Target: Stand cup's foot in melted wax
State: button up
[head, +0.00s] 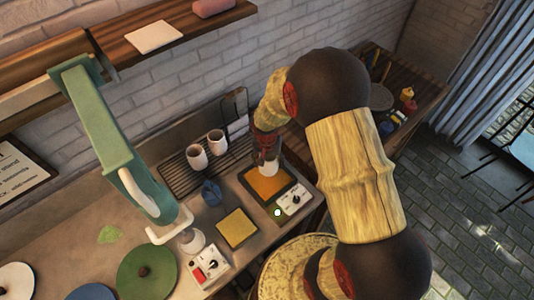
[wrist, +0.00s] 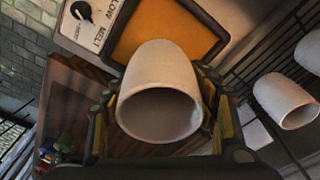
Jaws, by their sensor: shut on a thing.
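A white cup (wrist: 160,92) is held between the fingers of my gripper (wrist: 162,110) in the wrist view, its open mouth facing the camera. In the head view my gripper (head: 267,150) is over the back of the wax pan, and the pale cup (head: 269,168) shows below it. The melted wax (head: 268,186) is an orange square in a dark-rimmed pan, also behind the cup in the wrist view (wrist: 165,32). The cup's foot points toward the wax. I cannot tell whether it touches the wax.
A control box with a dial (head: 295,198) adjoins the pan. A yellow sponge-like square (head: 237,229), a blue object (head: 211,193) and a green press-like arm (head: 110,140) are nearby.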

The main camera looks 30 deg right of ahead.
jog(key=shift+w+r, duration=0.1)
jog(key=shift+w, duration=0.15)
jog(key=shift+w+f, duration=0.1)
jog(key=shift+f, duration=0.1)
jog(key=shift+f+b, duration=2.6)
jog(key=shift+f, duration=1.3)
jog(key=shift+f+b, duration=0.35)
jog(key=shift+r, duration=0.2)
jog(key=shift+r+p, duration=1.5)
jog(key=shift+r, duration=0.85)
jog(key=shift+r+p, duration=1.15)
jog(key=shift+r, duration=0.85)
